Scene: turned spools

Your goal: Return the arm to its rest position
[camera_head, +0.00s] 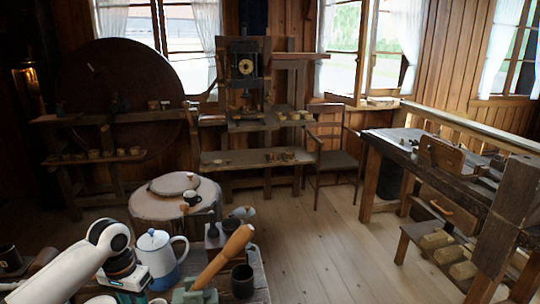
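My white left arm comes in from the lower left. The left gripper (126,281) is at its dark wrist, low over the near table (257,271), just left of a white and blue enamel pot (158,252). Its fingers are too small and partly cut off by the lower edge, so I cannot tell whether it is open or holds anything. My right gripper is not in view.
A slanted wooden handle (222,257) stands on a green piece (193,296), beside a dark mug (243,282). A round stump table (160,207) is behind. A workbench (450,172) stands right. The plank floor (320,250) between is clear.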

